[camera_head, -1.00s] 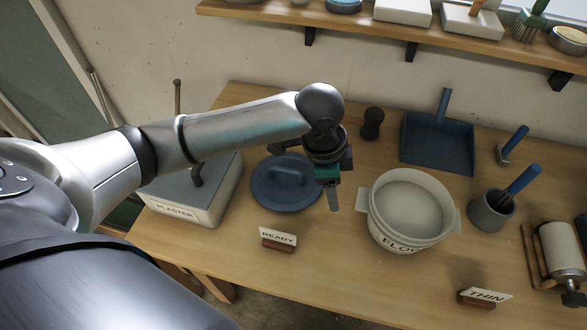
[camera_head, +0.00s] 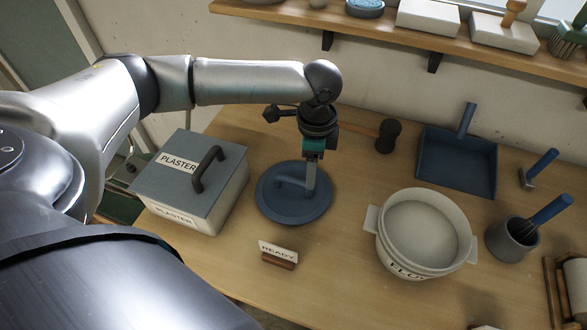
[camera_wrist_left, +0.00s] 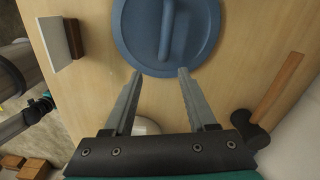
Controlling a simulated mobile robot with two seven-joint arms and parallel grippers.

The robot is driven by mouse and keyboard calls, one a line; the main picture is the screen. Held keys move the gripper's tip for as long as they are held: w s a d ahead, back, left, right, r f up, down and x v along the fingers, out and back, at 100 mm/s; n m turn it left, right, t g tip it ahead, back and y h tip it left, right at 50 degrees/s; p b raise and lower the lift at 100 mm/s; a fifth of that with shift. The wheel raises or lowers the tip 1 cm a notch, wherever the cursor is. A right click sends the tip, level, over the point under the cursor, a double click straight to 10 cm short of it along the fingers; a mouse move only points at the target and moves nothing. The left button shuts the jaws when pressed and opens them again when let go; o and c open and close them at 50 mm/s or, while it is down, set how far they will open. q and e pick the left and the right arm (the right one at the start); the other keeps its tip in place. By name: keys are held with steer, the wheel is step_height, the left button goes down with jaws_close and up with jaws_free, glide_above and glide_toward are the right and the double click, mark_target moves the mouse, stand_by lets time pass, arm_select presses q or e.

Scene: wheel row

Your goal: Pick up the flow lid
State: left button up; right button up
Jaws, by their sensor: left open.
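The flow lid is a round blue lid (camera_head: 287,207) with a raised bar handle, lying flat on the wooden table. It also shows at the top of the left wrist view (camera_wrist_left: 190,45), its handle pointing down between my fingers. My left gripper (camera_head: 311,190) is open and empty, above the right part of the lid; in the wrist view its two fingertips (camera_wrist_left: 158,74) are apart at the lid's near edge. The finger hides part of the lid's right side in the head view. The pale tub labelled FLOW (camera_head: 378,247) stands to the right, open on top.
A grey-lidded PLASTER box (camera_head: 180,207) stands left of the lid. A READY sign (camera_head: 278,254) is in front of it. A mallet (camera_head: 388,136) lies behind, and a blue dustpan (camera_head: 455,160) is at the back right. A shelf edge (camera_head: 380,45) runs above.

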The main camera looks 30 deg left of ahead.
arm_select(q)
steer(key=f, duration=0.2)
steer(key=f+b, duration=0.1)
steer(key=f, duration=0.3)
steer(key=shift+w+a+f+b, duration=0.2)
steer(key=shift+a+f+b, duration=0.1)
steer(key=shift+f+b, duration=0.1)
jaws_close()
stand_by(0.4)
